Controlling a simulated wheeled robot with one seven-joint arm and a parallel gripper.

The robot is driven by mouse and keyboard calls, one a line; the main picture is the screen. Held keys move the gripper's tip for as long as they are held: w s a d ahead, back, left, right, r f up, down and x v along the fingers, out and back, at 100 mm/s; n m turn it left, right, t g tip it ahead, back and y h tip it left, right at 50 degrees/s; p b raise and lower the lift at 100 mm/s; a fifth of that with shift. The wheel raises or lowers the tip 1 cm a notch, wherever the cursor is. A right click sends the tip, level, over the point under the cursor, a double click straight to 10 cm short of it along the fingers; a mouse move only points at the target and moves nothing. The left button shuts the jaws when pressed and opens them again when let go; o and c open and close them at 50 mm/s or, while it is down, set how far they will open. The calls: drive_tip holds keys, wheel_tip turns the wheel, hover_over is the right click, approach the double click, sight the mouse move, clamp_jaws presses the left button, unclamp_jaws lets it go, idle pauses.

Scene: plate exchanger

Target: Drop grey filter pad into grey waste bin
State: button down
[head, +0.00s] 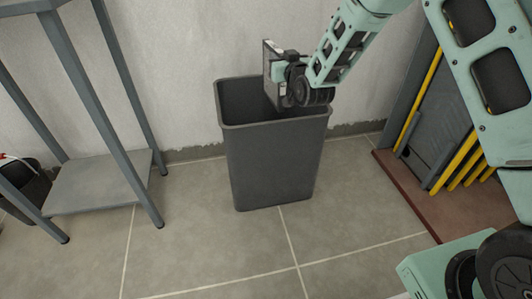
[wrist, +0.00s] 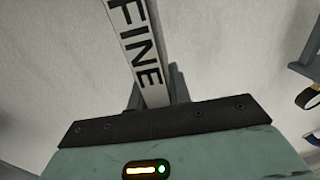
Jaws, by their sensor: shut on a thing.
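The grey waste bin (head: 270,160) stands upright on the tiled floor against the wall, with its top open. My gripper (head: 279,72) is over the bin's opening and shut on the grey filter pad (head: 268,62). The pad is a thin slab seen nearly edge-on, held upright; its lower part reaches down to the bin's mouth. In the wrist view a pale strip reading "FINE" (wrist: 140,48) runs along the pad's edge, between my gripper's dark fingers (wrist: 158,92). The inside of the bin is partly hidden by the pad and my wrist.
A grey metal stand (head: 98,182) with a low shelf is at the left, with a dark bucket (head: 25,185) beside it. At the right is a grey frame with yellow-edged plates (head: 455,160) on a reddish-brown base (head: 405,190). The floor in front of the bin is clear.

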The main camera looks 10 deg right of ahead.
drive_tip(key=shift+f, duration=0.3)
drive_tip(key=c, duration=1.2)
unclamp_jaws()
drive_tip(key=shift+s, duration=0.1)
drive_tip(key=s+d+p, duration=0.2)
drive_tip(key=s+p, duration=0.2)
drive_tip(key=s, duration=1.3)
drive_tip(key=shift+d, duration=0.15)
